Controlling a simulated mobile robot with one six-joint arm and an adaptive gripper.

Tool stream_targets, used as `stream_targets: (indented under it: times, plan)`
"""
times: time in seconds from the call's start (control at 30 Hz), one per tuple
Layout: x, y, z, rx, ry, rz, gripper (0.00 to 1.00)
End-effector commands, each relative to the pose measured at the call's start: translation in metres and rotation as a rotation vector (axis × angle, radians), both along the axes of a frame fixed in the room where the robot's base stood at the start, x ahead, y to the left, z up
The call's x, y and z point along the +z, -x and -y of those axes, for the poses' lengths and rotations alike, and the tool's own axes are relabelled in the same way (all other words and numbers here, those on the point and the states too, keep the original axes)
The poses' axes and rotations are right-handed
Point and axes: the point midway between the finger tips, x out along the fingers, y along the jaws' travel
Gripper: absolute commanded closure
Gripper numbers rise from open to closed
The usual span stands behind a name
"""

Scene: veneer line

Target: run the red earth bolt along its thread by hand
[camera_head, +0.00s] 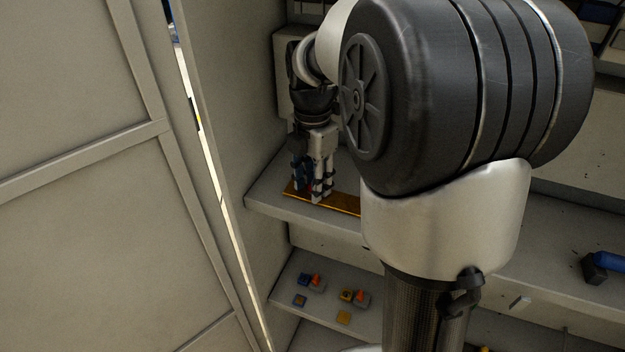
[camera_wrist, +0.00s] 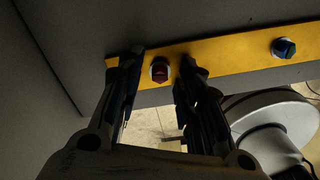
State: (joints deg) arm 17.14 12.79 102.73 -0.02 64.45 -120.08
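The red earth bolt (camera_wrist: 160,70) sits on a yellow bar (camera_wrist: 225,52) in the wrist view, with a dark rim around its red top. My gripper (camera_wrist: 158,64) has one finger on each side of the bolt, with a visible gap on both sides. It is open and holds nothing. In the head view my gripper (camera_head: 314,190) points down over the yellow bar (camera_head: 342,204) on the shelf. There the fingers largely hide the bolt. I cannot tell the exact height of the fingertips above the bar.
A blue bolt (camera_wrist: 283,47) sits further along the same bar. A cabinet side wall (camera_head: 222,110) rises close to the left of my gripper. A lower shelf (camera_head: 325,312) carries small blue, orange and yellow parts. A blue cylinder (camera_head: 606,261) lies at the right.

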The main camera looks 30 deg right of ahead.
Motion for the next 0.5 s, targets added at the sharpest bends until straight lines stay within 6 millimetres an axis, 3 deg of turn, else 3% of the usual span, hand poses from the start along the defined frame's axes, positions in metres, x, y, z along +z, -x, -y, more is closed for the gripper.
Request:
stream_targets:
  times: [0.5]
  plan:
    - [0.0004, 0.0001, -0.0001, 0.0, 0.0, 0.0, 0.97]
